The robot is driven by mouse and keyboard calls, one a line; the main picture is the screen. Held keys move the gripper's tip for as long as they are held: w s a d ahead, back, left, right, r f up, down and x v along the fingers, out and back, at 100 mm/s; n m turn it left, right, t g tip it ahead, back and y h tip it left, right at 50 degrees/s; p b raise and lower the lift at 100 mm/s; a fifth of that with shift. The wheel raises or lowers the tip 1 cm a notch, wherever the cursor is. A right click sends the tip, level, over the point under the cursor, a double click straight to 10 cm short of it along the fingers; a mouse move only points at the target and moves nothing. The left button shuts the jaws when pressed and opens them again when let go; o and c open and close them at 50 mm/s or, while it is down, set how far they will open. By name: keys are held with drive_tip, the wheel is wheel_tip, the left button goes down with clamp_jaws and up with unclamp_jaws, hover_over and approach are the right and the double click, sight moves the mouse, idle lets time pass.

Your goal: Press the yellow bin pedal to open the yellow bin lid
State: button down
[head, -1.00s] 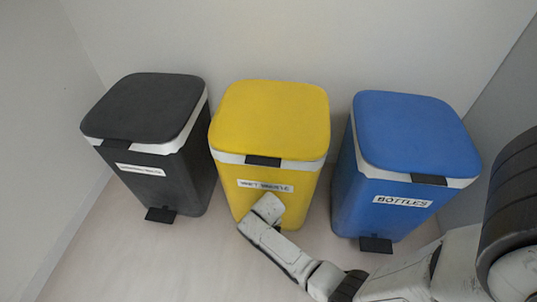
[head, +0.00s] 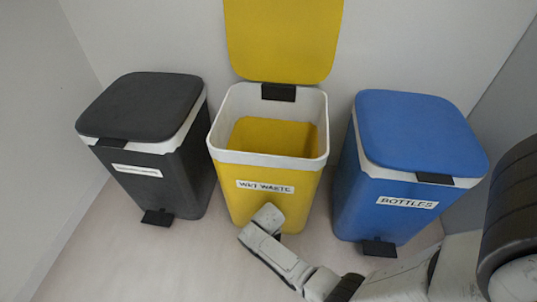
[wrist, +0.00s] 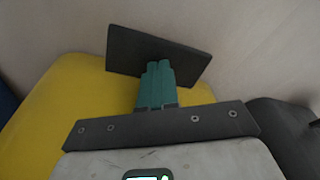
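The yellow bin (head: 262,200), labelled "WET WASTE", stands in the middle of the head view. Its yellow lid (head: 284,38) is raised upright at the back, and the bin's open inside shows. My arm hides its pedal in the head view. In the wrist view the dark pedal plate (wrist: 128,48) lies in front of the yellow bin body (wrist: 55,110). My gripper (wrist: 159,68) has its two teal fingers closed together with nothing between them. The fingertips overlap the pedal plate and appear to be on it.
A dark grey bin (head: 150,150) with a shut lid stands to the left, its pedal (head: 157,217) sticking out in front. A blue "BOTTLES" bin (head: 410,160), also shut, stands to the right with its pedal (head: 379,248) near my arm. Walls are close behind.

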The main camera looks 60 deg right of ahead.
idle(0.3)
drive_tip(key=w+d+p+v, duration=0.1)
drive_tip(key=p+v, duration=0.8)
drive_tip(key=shift+w, duration=0.15)
drive_tip(key=shift+r, duration=0.15)
drive_tip(key=shift+r, duration=0.1)
idle(1.0)
drive_tip(key=s+a+r+n+y, duration=0.1)
drive_tip(key=s+a+r+n, duration=0.45)
drive_tip(key=r, duration=0.65)
drive_tip(key=s+a+r+n, duration=0.2)
drive_tip(key=s+a+r, duration=0.5)
drive_tip(key=r, duration=0.4)
wheel_tip(320, 180, up, 35)
drive_tip(key=s+d+p, duration=0.1)
drive_tip(key=p, duration=3.3)
drive_tip(key=shift+d+g, duration=0.2)
drive_tip(key=shift+g, duration=0.2)
